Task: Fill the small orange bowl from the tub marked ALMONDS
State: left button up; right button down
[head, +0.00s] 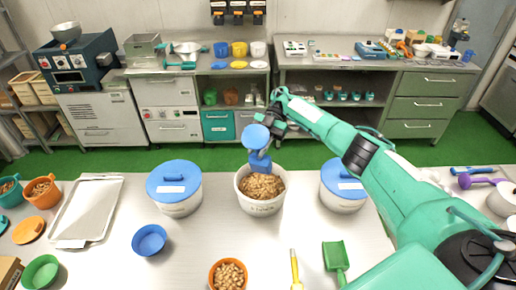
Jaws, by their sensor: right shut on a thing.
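My right gripper (268,124) is shut on a blue scoop (260,160), held over an open white tub (260,209) at the table's middle. The scoop's lower end is at or just above the brown nuts in the tub; I cannot tell if it touches them. The tub's label is too small to read surely. A small orange bowl (214,281) at the front edge holds light brown nuts. Another orange bowl (46,203) at the far left also holds nuts. My left gripper is out of view.
Blue-lidded tubs stand left (178,205) and right (341,202) of the open tub. An empty blue bowl (149,240), a metal tray (92,196), a green scoop (335,257) and a yellow-handled tool (295,268) lie around. The table between the blue and front orange bowls is clear.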

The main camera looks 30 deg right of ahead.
aim_at(258, 135)
jog(key=r+t+h+p, duration=0.1)
jog(key=p, duration=0.2)
jog(key=shift+r, duration=0.3)
jog(key=shift+t+h+p, duration=0.35)
jog(key=shift+t+h, duration=0.05)
jog(key=shift+h, duration=0.2)
jog(key=shift+s+r+n+t+h, duration=0.15)
jog(key=shift+n+t+h, duration=0.15)
jog(key=shift+t+h, duration=0.3)
jog(key=shift+r+t+h, duration=0.45)
jog(key=shift+t+h, duration=0.45)
jog(key=shift+h, duration=0.1)
jog(key=shift+r+n+t+h, duration=0.3)
jog(key=shift+r+t+h, duration=0.35)
jog(key=shift+t+h, duration=0.5)
jog(key=shift+r+t+h+b, duration=0.2)
jog(key=shift+t+h+b, duration=0.35)
jog(key=shift+t+b, duration=0.15)
jog(key=shift+w+r+t+h, duration=0.2)
jog(key=shift+r+t+h, duration=0.05)
jog(key=shift+h, duration=0.05)
